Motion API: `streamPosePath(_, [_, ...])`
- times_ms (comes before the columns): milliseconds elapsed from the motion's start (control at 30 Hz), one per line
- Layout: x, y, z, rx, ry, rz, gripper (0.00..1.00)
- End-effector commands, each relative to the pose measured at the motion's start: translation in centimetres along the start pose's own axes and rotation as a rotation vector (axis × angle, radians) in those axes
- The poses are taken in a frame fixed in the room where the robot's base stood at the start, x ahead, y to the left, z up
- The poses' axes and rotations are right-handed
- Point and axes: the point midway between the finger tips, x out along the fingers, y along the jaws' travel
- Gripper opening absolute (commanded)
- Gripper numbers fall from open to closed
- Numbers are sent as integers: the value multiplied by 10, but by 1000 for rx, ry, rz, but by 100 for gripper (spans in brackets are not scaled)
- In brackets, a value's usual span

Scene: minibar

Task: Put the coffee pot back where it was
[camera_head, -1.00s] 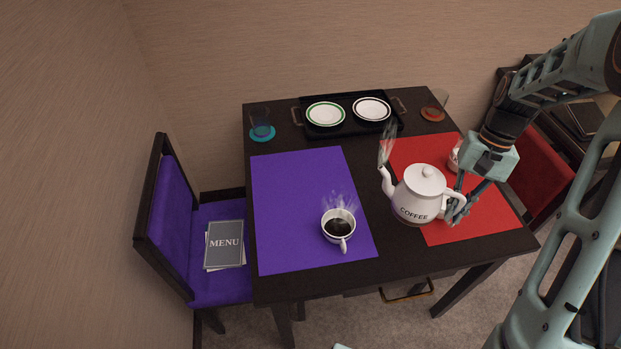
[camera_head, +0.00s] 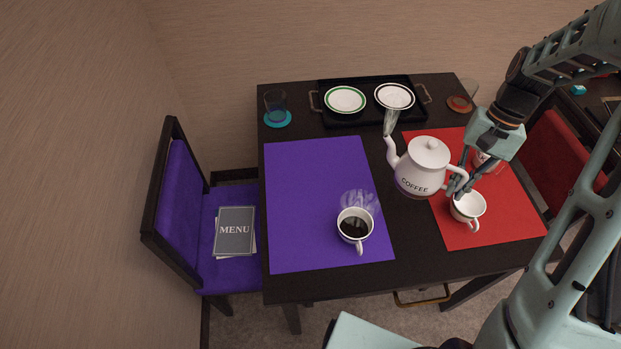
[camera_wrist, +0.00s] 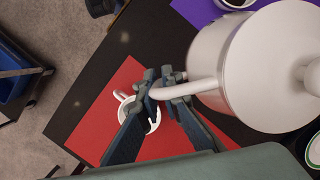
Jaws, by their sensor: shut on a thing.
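The white coffee pot (camera_head: 424,165), marked COFFEE, is upright with its spout to the left and steam at the spout. My gripper (camera_head: 458,184) is shut on its handle at the right; the wrist view shows the fingers (camera_wrist: 168,88) around the handle (camera_wrist: 187,89). The pot appears over the strip between the purple mat (camera_head: 315,200) and the red mat (camera_head: 500,215). I cannot tell how far above the table it is. A white cup (camera_head: 467,207) stands on the red mat just below my gripper. A steaming cup of coffee (camera_head: 354,228) stands on the purple mat.
A black tray (camera_head: 345,115) with two plates is at the back. A teal coaster with a glass (camera_head: 276,110) is back left, an orange coaster (camera_head: 460,104) back right.

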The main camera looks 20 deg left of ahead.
Motion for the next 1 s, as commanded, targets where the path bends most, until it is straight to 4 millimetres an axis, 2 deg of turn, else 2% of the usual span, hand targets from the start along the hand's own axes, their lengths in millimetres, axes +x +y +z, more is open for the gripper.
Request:
streamPosePath(167, [4, -31, 8, 73, 5, -21, 0])
streamPosePath(367, [14, -79, 27, 214, 13, -61, 0])
streamPosePath(500, [24, -122, 49, 363, 23, -102, 0])
streamPosePath(700, [38, -174, 87, 602, 38, -169, 0])
streamPosePath(1000, [57, -222, 144, 941, 60, -266, 0])
